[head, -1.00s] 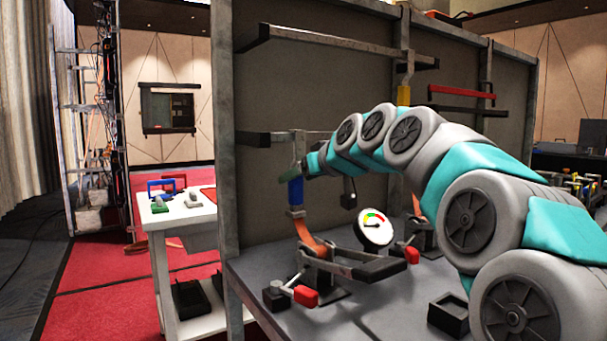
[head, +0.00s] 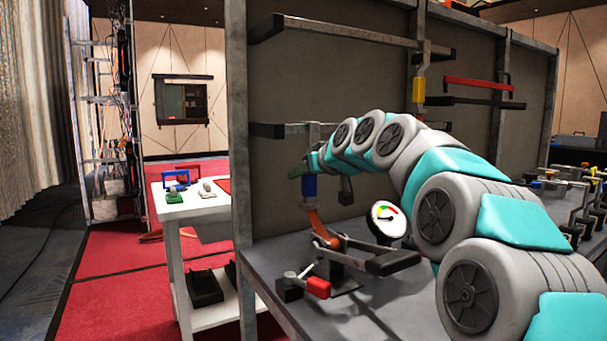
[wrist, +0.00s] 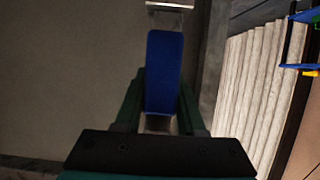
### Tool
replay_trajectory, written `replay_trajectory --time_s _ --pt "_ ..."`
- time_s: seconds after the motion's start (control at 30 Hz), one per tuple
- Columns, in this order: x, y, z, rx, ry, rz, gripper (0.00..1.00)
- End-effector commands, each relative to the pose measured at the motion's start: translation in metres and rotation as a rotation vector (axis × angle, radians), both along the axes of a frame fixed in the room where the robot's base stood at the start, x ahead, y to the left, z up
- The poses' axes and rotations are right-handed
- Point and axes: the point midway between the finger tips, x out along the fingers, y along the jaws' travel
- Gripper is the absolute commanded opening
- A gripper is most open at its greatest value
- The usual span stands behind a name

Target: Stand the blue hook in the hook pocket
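The blue hook (head: 309,186) is upright at the lower wall rail, with its blue grip below a grey metal upper part. Whether that metal touches the rail cannot be told. My gripper (head: 302,171) reaches it from the right, below the rail, with a green fingertip beside the blue grip. In the wrist view the blue grip (wrist: 165,72) lies between my two dark green fingers, which sit close against its sides. My gripper looks shut on it. I cannot identify the hook pocket for sure; my arm covers part of the bench.
Below the hook stands a clamp with an orange part (head: 318,230) and a red-tipped lever (head: 318,288). A round gauge (head: 386,222) is to its right. A yellow hook (head: 419,88) hangs on the upper rail. A white cart (head: 180,212) stands left of the panel, with black trays below.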

Motion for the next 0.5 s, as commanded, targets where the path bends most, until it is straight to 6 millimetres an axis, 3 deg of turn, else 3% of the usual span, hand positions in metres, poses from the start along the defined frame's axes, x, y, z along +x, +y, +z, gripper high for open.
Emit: replay_trajectory --time_s 0.07,0.3,0.5 --pt "0.0 0.0 -0.0001 0.0 0.0 0.0 0.29" --pt "0.0 0.0 -0.0002 0.0 0.0 0.0 0.02" --pt "0.0001 0.0001 -0.0003 0.0 0.0 0.0 0.0"
